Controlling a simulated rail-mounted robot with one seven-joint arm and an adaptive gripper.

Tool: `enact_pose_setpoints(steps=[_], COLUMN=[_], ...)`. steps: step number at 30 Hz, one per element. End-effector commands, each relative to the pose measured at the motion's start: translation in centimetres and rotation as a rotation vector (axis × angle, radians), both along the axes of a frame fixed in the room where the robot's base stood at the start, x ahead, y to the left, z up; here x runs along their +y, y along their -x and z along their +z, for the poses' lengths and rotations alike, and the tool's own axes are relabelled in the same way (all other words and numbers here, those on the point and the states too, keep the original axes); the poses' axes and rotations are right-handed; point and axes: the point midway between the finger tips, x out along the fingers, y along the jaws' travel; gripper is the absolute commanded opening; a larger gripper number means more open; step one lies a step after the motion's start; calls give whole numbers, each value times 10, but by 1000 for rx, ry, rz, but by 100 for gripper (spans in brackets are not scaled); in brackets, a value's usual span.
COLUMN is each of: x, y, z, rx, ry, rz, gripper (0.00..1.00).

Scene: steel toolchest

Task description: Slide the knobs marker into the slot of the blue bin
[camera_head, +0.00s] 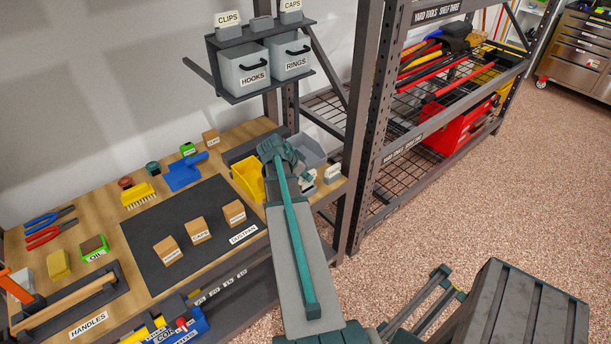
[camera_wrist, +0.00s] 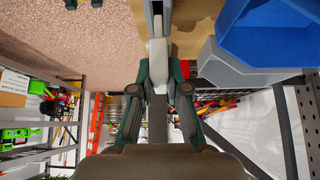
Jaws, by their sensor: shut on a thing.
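The knobs marker is the pale grey piece (camera_wrist: 158,66) between my fingertips in the wrist view; its lettering does not face that camera. My gripper (camera_wrist: 159,92) is shut on it. The blue bin (camera_wrist: 275,38) shows at the upper right of the wrist view, to the right of the held marker and apart from it. Its slot cannot be made out. In the head view my arm covers part of the bench's right end, and I cannot make out the blue bin there.
A grey bin (camera_head: 310,150) and a yellow bin (camera_head: 246,178) stand on the wooden bench at either side of my arm. A small labelled block (camera_head: 333,173) is at the bench's right end. A shelf with hooks and rings bins (camera_head: 252,72) hangs above. A rack post (camera_head: 367,130) rises close by.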

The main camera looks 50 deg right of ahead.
Motion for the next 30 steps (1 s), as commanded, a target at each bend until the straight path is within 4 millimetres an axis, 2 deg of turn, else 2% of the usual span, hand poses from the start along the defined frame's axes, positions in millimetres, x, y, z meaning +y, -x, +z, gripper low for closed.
enact_pose_setpoints(steps=[20, 30], x=[0, 0], y=[0, 0], z=[0, -6], rx=[0, 0], ry=[0, 0], rz=[0, 0], gripper=[0, 0])
